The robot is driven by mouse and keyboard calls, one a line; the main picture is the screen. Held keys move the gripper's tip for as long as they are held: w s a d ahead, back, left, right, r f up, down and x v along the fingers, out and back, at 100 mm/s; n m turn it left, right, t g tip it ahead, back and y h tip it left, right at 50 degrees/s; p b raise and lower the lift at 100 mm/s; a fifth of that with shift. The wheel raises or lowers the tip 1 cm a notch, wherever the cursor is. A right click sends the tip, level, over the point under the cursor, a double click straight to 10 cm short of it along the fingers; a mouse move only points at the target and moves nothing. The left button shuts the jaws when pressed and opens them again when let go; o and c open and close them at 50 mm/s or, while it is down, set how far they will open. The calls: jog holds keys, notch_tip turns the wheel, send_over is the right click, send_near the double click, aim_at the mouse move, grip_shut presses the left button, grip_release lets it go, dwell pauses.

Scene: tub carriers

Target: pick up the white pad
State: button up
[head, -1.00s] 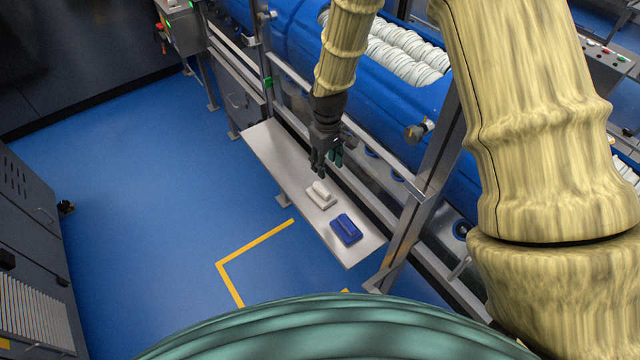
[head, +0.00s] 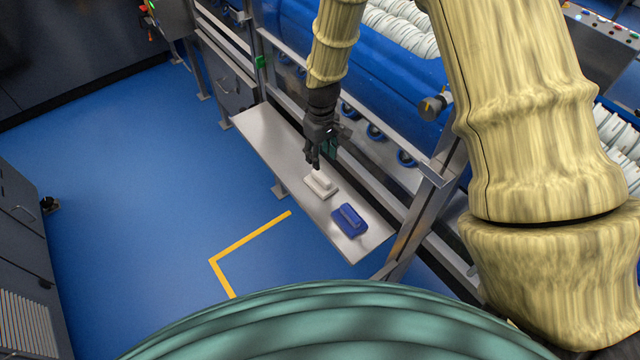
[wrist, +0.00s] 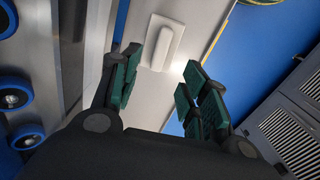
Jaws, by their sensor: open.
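The white pad (head: 319,186) lies on a narrow metal shelf (head: 270,140), with a raised grip along its top. In the wrist view the white pad (wrist: 161,43) shows beyond and between the fingertips. My gripper (head: 314,165) is above the shelf, close to the pad in the head view. In the wrist view my gripper (wrist: 155,85) has its two green-padded fingers spread apart with nothing between them. Whether a fingertip touches the pad cannot be told.
A blue pad (head: 348,220) lies on the shelf beside the white one, nearer the shelf's front end. A metal post (head: 425,205) and the blue machine with rollers (head: 375,131) stand along the shelf's right side. Blue floor (head: 150,170) is open to the left.

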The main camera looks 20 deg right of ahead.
aim_at(321, 176)
jog(key=shift+f+p, duration=1.8)
jog(key=shift+f, duration=3.4)
grip_shut()
